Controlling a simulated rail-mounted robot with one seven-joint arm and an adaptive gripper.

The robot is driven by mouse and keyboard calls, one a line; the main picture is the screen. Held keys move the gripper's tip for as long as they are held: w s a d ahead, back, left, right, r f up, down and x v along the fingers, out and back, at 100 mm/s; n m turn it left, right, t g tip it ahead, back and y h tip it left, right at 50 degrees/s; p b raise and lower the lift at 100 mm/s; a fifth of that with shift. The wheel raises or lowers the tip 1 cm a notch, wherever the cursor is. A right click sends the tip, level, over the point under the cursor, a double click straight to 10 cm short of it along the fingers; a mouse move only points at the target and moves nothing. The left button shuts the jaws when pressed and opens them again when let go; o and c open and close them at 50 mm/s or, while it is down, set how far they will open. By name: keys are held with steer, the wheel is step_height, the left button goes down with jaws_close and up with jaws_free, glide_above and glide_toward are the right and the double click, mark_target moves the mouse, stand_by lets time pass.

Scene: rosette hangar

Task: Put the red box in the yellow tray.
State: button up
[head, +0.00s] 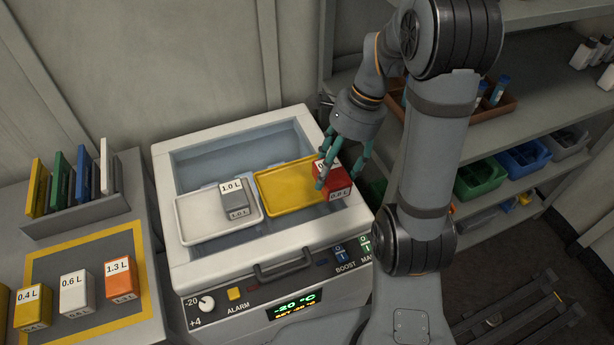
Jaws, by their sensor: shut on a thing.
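The red box (338,187) is between the fingers of my gripper (342,178), which is shut on it. The box is over the right end of the yellow tray (285,190) in the head view. I cannot tell whether it touches the tray or hangs just above it. The yellow tray lies in the open top of the white cooling unit (168,247), and the part of it that shows is empty. My fingers hide part of the box's label and the tray's right end.
A white tray (190,218) with a grey 1.0 L box (234,200) sits left of the yellow one. A bench at left holds yellow (33,310), white (76,295) and orange (120,280) boxes and a rack of upright plates. Shelves with bins (480,178) stand at right.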

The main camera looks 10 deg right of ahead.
steer(key=w+f+p, duration=0.1)
steer(key=w+f, duration=0.1)
steer(key=w, duration=0.1)
steer(key=w+f, duration=0.2)
steer(key=w, duration=0.1)
steer(key=w+a+f+p, duration=0.1)
steer(key=w+f, duration=0.1)
steer(key=w, duration=0.2)
steer(key=shift+a+p, duration=0.1)
steer(key=shift+p, duration=0.2)
steer(key=shift+f+p, duration=0.35)
steer(key=shift+f, duration=1.65)
steer(key=shift+s, duration=0.1)
steer(key=shift+f, duration=0.1)
steer(key=o, duration=1.4)
steer(key=shift+r, duration=0.2)
steer(key=v, duration=0.7)
steer(key=shift+r+b, duration=0.25)
steer(key=shift+b, duration=0.15)
